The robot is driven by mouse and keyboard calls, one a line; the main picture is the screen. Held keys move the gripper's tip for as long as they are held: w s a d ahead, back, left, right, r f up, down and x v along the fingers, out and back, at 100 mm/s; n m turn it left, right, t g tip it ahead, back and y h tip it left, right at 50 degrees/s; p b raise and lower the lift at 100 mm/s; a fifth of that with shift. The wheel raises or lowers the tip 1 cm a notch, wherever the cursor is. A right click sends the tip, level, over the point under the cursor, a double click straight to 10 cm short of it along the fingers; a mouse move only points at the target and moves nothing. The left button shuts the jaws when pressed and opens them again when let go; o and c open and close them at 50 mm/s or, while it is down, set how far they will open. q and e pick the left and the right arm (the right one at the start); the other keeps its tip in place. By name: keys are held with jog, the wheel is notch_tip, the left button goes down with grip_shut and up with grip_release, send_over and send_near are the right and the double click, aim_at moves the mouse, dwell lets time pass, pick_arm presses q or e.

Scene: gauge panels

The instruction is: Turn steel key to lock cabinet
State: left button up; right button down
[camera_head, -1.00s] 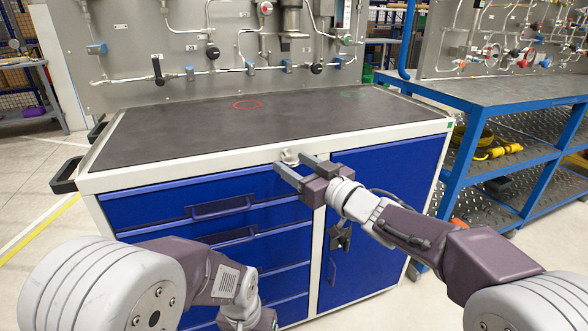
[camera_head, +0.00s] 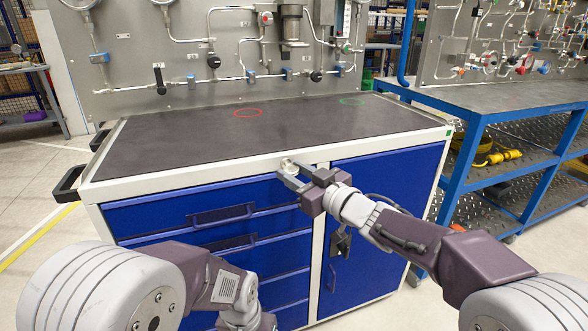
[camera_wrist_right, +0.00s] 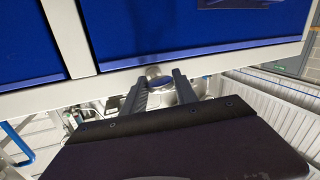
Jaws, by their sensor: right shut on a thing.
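The blue-and-white cabinet (camera_head: 245,186) stands in front of me with its lock on the white front rail. My right gripper (camera_head: 296,172) is at that rail, shut on the small steel key (camera_head: 287,163). The fingers hide most of the key. In the right wrist view, a round metal piece (camera_wrist_right: 153,72) shows at the rail between my right gripper's fingers (camera_wrist_right: 163,84), and I cannot separate key from lock there. My left arm (camera_head: 228,288) hangs low in front of the drawers, and its fingers are out of view.
The dark cabinet top (camera_head: 200,130) is clear apart from a red ring and a green ring marked on it. A gauge panel (camera_head: 215,75) with pipes and valves rises behind. A blue workbench (camera_head: 500,100) stands on the right, with a yellow cable (camera_head: 495,157) on its shelf.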

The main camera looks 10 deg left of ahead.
jog(key=n+p, duration=0.1)
jog(key=n+h+p, duration=0.1)
jog(key=n, duration=0.1)
jog(key=shift+r+p, duration=0.25)
jog(key=shift+p, duration=0.05)
jog(key=shift+n+h+p, duration=0.4)
jog(key=shift+n, duration=0.5)
jog(key=shift+f+n+h, duration=0.1)
jog(key=shift+n+h, duration=0.2)
jog(key=shift+n, duration=0.4)
jog(key=shift+n+h, duration=0.3)
jog(key=shift+n, duration=0.4)
jog(key=shift+n+h, duration=0.4)
jog(key=shift+n, duration=0.3)
jog(key=shift+s+a+f+n+t+h+b, duration=0.1)
jog(key=shift+n+t+h+b, duration=0.2)
jog(key=shift+n+h+b, duration=0.55)
pick_arm(q)
jog(key=shift+r+b, duration=0.4)
jog(key=shift+b, duration=0.4)
pick_arm(e)
jog(key=shift+n+t, duration=0.3)
jog(key=shift+n, duration=0.75)
